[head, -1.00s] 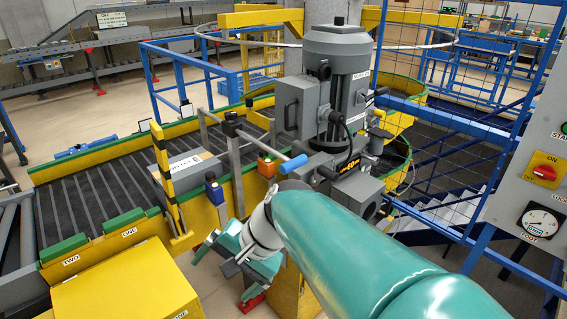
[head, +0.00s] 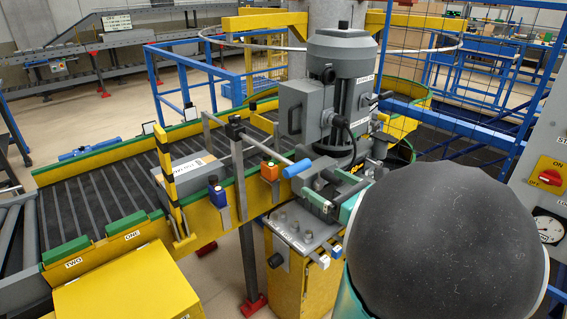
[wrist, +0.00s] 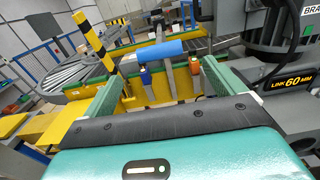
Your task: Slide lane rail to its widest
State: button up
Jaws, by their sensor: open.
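In the wrist view the blue handle (wrist: 155,52) lies crosswise ahead, between the two green fingers. My gripper (head: 322,187) is open and empty, with its fingers pointing left toward the handle. The handle looks a little beyond the fingertips in the wrist view (wrist: 158,72); I cannot tell if they touch. Part of my arm hides the lower right in the head view.
A grey carton (head: 193,172) sits on the dark roller conveyor (head: 100,195). A striped post (head: 167,178), blue block (head: 217,194) and orange block (head: 269,170) stand along the edge. A grey motor unit (head: 340,85) rises close behind the handle. A control panel (head: 545,180) is at right.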

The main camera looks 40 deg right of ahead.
aim_at(292, 163)
jog(key=w, duration=1.2)
jog(key=shift+w+a, duration=0.2)
jog(key=shift+a, duration=0.05)
jog(key=c, duration=1.3)
jog(key=shift+w, duration=0.1)
jog(key=shift+c, duration=0.4)
